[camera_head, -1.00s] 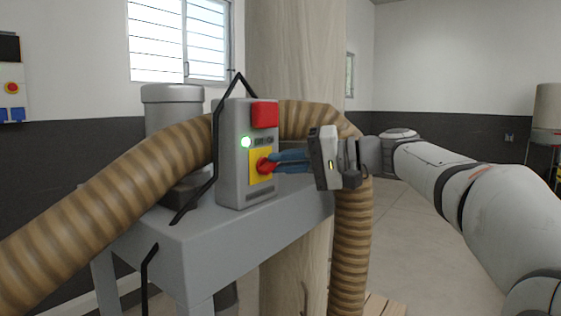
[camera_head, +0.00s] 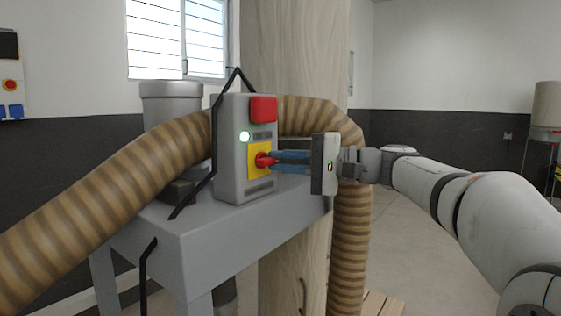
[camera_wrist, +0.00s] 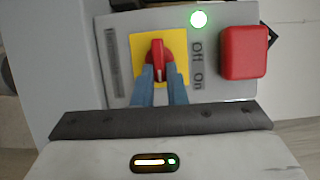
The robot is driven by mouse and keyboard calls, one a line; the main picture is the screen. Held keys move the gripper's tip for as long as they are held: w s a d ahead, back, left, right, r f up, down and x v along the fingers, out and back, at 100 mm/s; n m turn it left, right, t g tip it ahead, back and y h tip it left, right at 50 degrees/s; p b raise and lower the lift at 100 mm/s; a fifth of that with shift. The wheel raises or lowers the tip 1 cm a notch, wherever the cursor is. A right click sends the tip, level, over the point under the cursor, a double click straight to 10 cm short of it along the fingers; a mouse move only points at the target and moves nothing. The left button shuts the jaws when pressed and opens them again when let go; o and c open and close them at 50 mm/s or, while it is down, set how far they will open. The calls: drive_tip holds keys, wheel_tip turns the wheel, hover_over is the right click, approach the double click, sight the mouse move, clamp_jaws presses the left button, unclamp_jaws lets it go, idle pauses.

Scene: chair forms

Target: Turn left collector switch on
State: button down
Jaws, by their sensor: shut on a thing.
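The collector's grey control box (camera_head: 231,180) stands on a grey metal cabinet. On its face is a red rotary switch (camera_head: 262,160) on a yellow plate (camera_head: 254,172). In the wrist view the red switch (camera_wrist: 158,58) sits between my blue fingertips, beside the printed words Off and On. A green light (camera_head: 245,136) glows on the box; it also shows in the wrist view (camera_wrist: 199,19). My gripper (camera_head: 272,160) reaches in from the right and is shut on the switch. The fingers hide part of the knob's lower end in the wrist view.
A red block-shaped button (camera_head: 263,109) sits above the switch on the box. A ribbed brown hose (camera_head: 110,190) crosses in front at left and curves down behind my gripper. A wooden post (camera_head: 292,60) stands behind. Open floor lies to the right.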

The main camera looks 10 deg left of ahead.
drive_tip(key=shift+f, duration=0.15)
drive_tip(key=c, duration=1.7)
unclamp_jaws()
drive_tip(key=shift+w+d, duration=0.1)
drive_tip(key=shift+d, duration=0.05)
drive_tip(key=shift+o, duration=1.2)
drive_tip(key=d, duration=0.7)
drive_tip(key=shift+d+b, duration=0.35)
drive_tip(key=shift+b, duration=0.05)
